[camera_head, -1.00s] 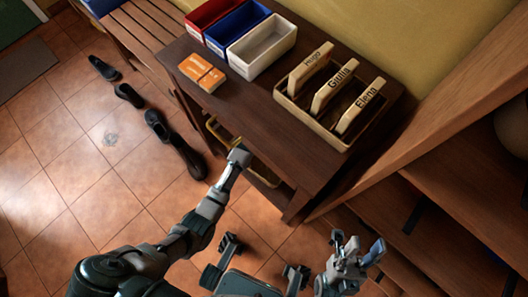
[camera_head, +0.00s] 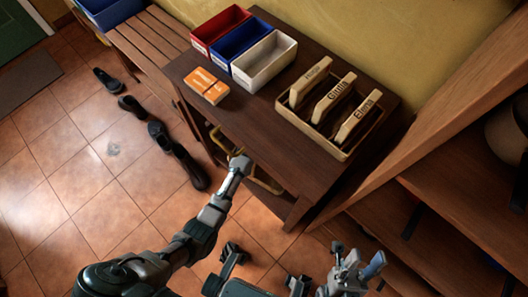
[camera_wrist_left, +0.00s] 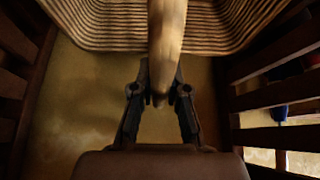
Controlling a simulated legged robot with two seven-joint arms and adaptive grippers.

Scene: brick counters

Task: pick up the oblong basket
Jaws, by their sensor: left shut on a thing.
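The oblong basket is mostly hidden under the dark table; part of its yellowish rim or handle (camera_head: 267,185) shows in the head view. In the left wrist view, its ribbed woven body (camera_wrist_left: 95,25) fills the top, and a pale curved handle (camera_wrist_left: 167,35) comes down the middle. My left gripper (camera_wrist_left: 160,88) is shut on that handle. In the head view, my left gripper (camera_head: 240,163) is at the table's open front side, beside the basket. My right gripper (camera_head: 356,262) is empty at the lower right, away from the basket, with its fingers apart.
The dark table (camera_head: 240,120) carries red (camera_head: 220,27), blue (camera_head: 240,42) and white bins (camera_head: 265,60), an orange box (camera_head: 206,86) and a name-card tray (camera_head: 345,155). Wooden shelving (camera_head: 450,200) stands right. Several dark shoes (camera_head: 180,163) lie on the tiled floor at left.

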